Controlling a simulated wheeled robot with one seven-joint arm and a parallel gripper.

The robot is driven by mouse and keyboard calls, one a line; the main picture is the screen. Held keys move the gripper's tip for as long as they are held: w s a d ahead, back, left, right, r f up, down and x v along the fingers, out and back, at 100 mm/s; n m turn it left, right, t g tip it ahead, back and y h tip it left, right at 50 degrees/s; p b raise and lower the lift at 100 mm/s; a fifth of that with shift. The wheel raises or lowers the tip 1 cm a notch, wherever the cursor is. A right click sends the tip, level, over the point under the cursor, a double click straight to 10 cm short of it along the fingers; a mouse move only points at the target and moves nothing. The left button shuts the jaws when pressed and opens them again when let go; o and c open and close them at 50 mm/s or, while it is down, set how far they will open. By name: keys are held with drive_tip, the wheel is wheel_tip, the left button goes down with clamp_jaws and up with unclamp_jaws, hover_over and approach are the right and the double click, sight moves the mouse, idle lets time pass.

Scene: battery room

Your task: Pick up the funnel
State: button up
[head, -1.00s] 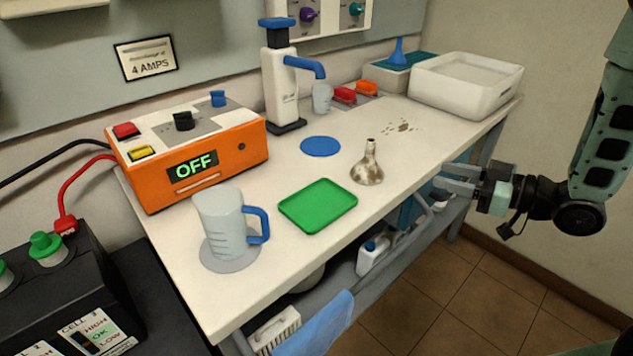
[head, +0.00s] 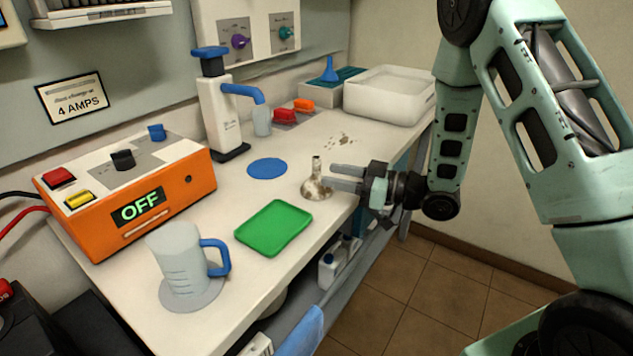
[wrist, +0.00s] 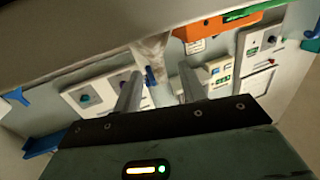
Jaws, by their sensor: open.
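A worn, rusty metal funnel (head: 315,187) stands upright, spout up, near the bench's front edge. My gripper (head: 330,175) is open, at the funnel's right side, its fingers pointing left. The fingertips overlap the funnel's right edge in the head view; I cannot tell whether they touch it. In the wrist view, the speckled funnel (wrist: 151,50) shows beyond the fingertips of my gripper (wrist: 160,82), nearer the left finger, partly cut by the bench. A smaller blue funnel (head: 329,70) stands at the back, on a box with a teal top.
A green tray (head: 273,228) and a blue disc (head: 267,168) lie left of the metal funnel. A jug (head: 178,262), an orange charger (head: 115,202) reading OFF and a pump bottle (head: 219,115) stand farther left. A white tub (head: 390,97) is at the back right.

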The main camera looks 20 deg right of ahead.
sight(317, 174)
drive_tip(key=shift+p+x, duration=0.5)
drive_tip(key=shift+x, duration=2.2)
drive_tip(key=shift+w+d, duration=0.1)
drive_tip(key=shift+d, duration=0.1)
clamp_jaws()
